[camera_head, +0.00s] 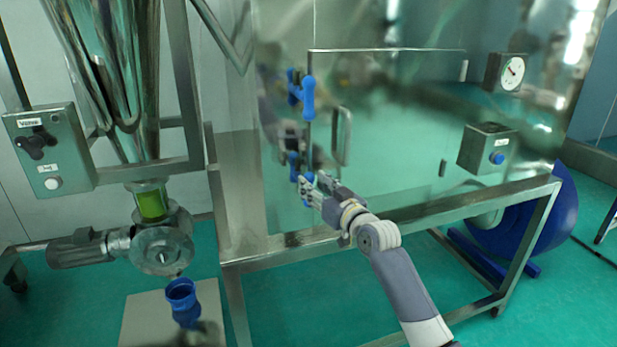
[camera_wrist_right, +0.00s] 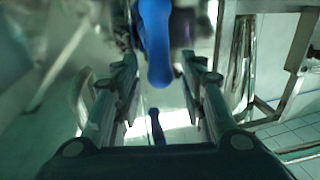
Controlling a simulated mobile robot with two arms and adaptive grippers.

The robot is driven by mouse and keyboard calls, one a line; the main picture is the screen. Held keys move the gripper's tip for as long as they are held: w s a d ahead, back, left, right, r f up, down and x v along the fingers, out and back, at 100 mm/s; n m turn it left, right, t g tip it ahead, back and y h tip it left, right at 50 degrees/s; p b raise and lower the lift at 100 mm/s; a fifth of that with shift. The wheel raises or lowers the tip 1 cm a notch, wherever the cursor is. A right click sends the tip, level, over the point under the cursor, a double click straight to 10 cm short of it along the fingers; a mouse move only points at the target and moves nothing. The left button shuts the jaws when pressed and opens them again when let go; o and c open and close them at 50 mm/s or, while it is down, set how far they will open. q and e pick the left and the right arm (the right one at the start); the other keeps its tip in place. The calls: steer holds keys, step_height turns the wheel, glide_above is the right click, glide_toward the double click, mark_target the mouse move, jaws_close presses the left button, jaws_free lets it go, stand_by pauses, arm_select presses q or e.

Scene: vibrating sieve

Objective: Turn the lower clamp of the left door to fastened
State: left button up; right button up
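The lower clamp (camera_head: 308,177) of the left door is mostly hidden behind my right gripper (camera_head: 315,190); a bit of its blue handle shows. In the right wrist view the blue handle (camera_wrist_right: 155,45) lies between and just beyond the spread fingers of my right gripper (camera_wrist_right: 163,68). I see a gap on both sides of it, so the fingers do not grip it. The upper clamp (camera_head: 308,98), also blue, stands above on the same door edge, its handle pointing down. The shiny metal door (camera_head: 400,110) looks closed. My left gripper is out of view.
A door handle (camera_head: 347,137) stands close to the right of the clamps. A control box (camera_head: 488,148) and a round gauge (camera_head: 512,72) are farther right. At left are a steel hopper (camera_head: 115,70), a switch box (camera_head: 47,150) and a blue cup-like part (camera_head: 182,290).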

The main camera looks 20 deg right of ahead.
mark_target(308, 206)
steer(key=shift+x, duration=1.8)
jaws_close()
